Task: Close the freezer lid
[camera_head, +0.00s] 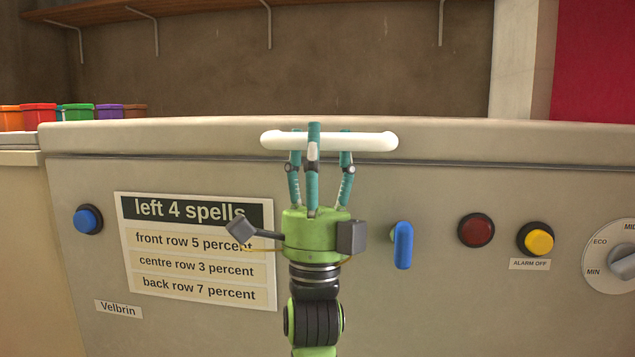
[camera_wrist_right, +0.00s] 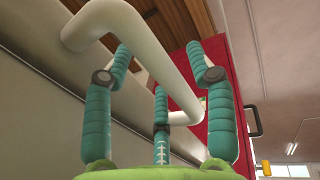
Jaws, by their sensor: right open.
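The freezer lid (camera_head: 200,138) spans the top of the freezer (camera_head: 360,300) in the head view. It looks down, with only a thin dark seam between it and the front panel. A white bar handle (camera_head: 375,141) is on the lid's front; the handle also shows large in the right wrist view (camera_wrist_right: 145,50). My right gripper (camera_head: 316,140) is open at the handle, one finger in front of the bar and two reaching behind or under it. The wrist view shows the fingers (camera_wrist_right: 160,65) spread about the bar; contact is unclear. My left gripper is out of view.
The freezer front carries a blue button (camera_head: 87,219), a sign (camera_head: 195,250), a blue lever (camera_head: 402,245), a red lamp (camera_head: 476,230), a yellow button (camera_head: 538,240) and a dial (camera_head: 615,262). Several coloured tubs (camera_head: 38,116) stand at the left. A shelf (camera_head: 190,8) hangs behind.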

